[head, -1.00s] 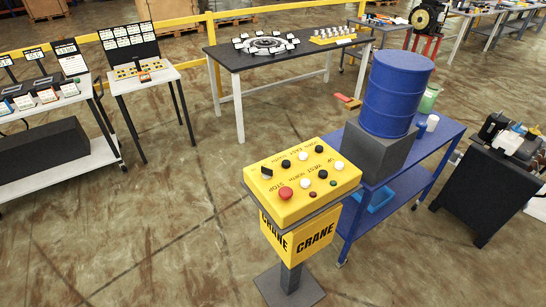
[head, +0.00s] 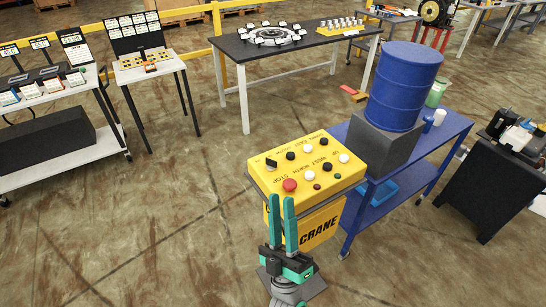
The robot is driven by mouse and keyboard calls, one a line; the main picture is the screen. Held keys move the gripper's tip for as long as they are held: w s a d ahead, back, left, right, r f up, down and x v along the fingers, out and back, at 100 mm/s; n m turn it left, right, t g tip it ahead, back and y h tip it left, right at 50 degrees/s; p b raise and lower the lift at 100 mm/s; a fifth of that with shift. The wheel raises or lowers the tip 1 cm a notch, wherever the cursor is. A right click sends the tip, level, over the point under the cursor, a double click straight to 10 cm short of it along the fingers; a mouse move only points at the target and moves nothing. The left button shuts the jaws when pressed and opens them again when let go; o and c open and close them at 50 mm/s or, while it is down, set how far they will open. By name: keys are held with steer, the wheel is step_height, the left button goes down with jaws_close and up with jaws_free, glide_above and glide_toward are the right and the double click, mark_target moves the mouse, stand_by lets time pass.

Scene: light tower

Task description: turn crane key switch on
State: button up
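The yellow crane control box (head: 308,164) stands on a post, with several round buttons and a red stop button (head: 290,185) on its top. A raised black switch handle (head: 270,163) at the top's far left corner looks like the key switch; its exact setting is too small to read. My gripper (head: 282,198), with two teal fingers pointing up in the picture, is in front of the box's left part. The fingers are slightly apart with nothing visible between them. They cover part of the CRANE label and the box's front edge.
A blue cart (head: 418,170) with a blue drum (head: 403,86) on a grey block stands close right of the box. A dark table (head: 476,194) is at far right. Tables and a yellow rail are behind.

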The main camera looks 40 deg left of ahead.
steer(key=a+r+n+g+y, duration=0.1)
steer(key=a+r+n+g, duration=0.3)
steer(key=n+g, duration=0.65)
steer(key=s+a+r+n+g+y, duration=0.1)
steer(key=a+n+g, duration=0.5)
steer(key=n+g, duration=0.45)
steer(key=a+r+n+g, duration=0.3)
steer(key=a+n+g, duration=0.3)
steer(key=n+g, duration=0.45)
steer(key=n+t+h, duration=0.5)
steer(key=t+h, duration=0.5)
steer(key=h, duration=0.7)
glide_toward(274, 161)
steer(key=shift+g, duration=0.25)
steer(key=x, duration=0.8)
steer(key=shift+w+a+f, duration=0.2)
steer(key=shift+a+f, duration=0.05)
steer(key=shift+a, duration=0.25)
steer(key=shift+c, duration=0.6)
jaws_close()
